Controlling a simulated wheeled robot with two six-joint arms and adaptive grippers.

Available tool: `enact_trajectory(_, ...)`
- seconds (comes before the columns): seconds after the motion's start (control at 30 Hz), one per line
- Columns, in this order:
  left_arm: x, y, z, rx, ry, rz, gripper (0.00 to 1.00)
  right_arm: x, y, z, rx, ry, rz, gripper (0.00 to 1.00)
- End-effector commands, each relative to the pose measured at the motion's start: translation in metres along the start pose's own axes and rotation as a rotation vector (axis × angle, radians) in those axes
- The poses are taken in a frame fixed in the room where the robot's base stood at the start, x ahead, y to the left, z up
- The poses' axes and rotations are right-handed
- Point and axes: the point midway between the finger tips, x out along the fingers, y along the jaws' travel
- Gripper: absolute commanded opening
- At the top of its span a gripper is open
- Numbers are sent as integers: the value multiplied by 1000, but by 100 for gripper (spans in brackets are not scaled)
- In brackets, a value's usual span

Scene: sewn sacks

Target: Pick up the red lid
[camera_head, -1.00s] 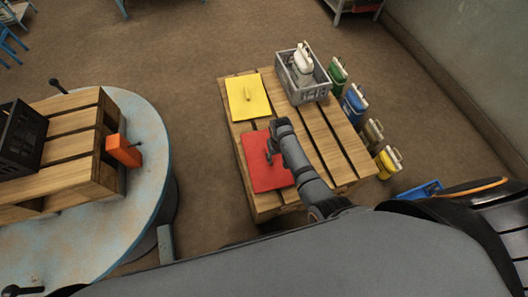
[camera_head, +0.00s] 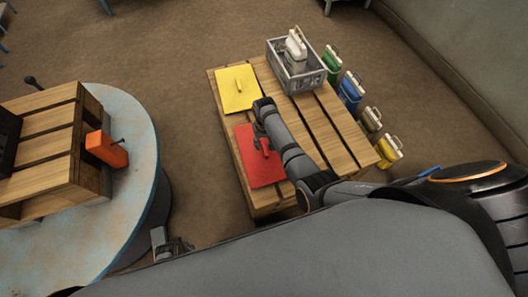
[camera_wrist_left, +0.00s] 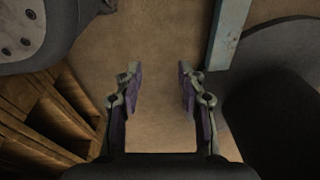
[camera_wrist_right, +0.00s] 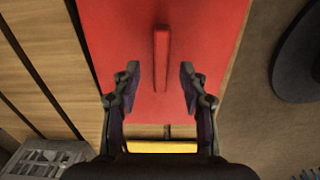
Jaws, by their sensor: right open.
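The red lid (camera_head: 258,172) lies flat on the wooden pallet-like table, with a raised bar handle on top. My right gripper (camera_head: 257,137) is over the lid's far part, and my arm hides some of its right side. In the right wrist view the red lid (camera_wrist_right: 200,25) fills the upper middle. Its handle (camera_wrist_right: 161,60) lies lengthwise, in line with the gap between the open, empty fingers (camera_wrist_right: 160,75). My left gripper (camera_wrist_left: 157,78) is open and empty above the brown floor.
A yellow lid (camera_head: 238,92) and a grey crate (camera_head: 311,79) holding a white container (camera_head: 296,52) are on the slatted table (camera_head: 322,118). Several coloured containers stand along its right side. A round table (camera_head: 140,200) bearing a wooden pallet is at left.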

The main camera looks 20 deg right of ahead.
Motion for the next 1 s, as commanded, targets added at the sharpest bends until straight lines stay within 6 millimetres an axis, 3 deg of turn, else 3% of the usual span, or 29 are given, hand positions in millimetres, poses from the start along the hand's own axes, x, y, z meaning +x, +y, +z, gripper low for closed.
enact_trajectory(0.2, -21, 7, -24, -2, -4, 14, 40, 25, -1, -2, -1, 1, 0, 43)
enact_trajectory(0.53, -28, 8, -28, -3, -8, 17, 40, 28, -1, -2, 0, 2, 0, 42)
enact_trajectory(0.83, -28, 8, -28, -3, -7, 17, 40, 28, -1, -2, 0, 2, 0, 1)
enact_trajectory(1.0, -28, 8, -28, -3, -7, 17, 40, 27, -1, -2, 0, 2, 0, 0)
